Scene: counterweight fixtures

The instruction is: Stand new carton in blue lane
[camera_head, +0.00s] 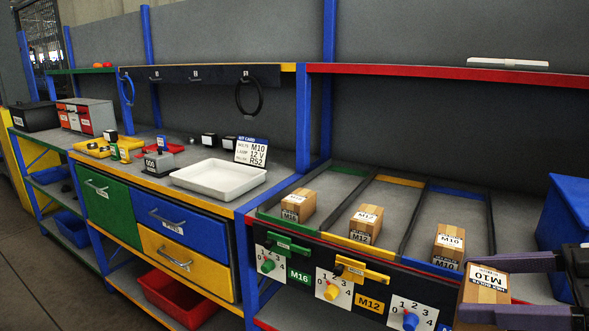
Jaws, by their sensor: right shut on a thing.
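My right gripper (466,288) comes in at the lower right corner, shut on a brown carton (482,296) with a white M10 label. One dark finger lies along the carton's far side and one along its near side. The held carton is at the front right of the blue lane (458,207); I cannot tell whether it touches anything below. Another M10 carton (450,240) stands near the front of the blue lane. My left gripper is not in view.
An M12 carton (366,222) stands in the yellow lane and another carton (298,204) in the green lane. A blue bin (568,212) stands right of the lanes. Knobs (410,320) and coloured clips line the front panel. The blue lane's back is clear.

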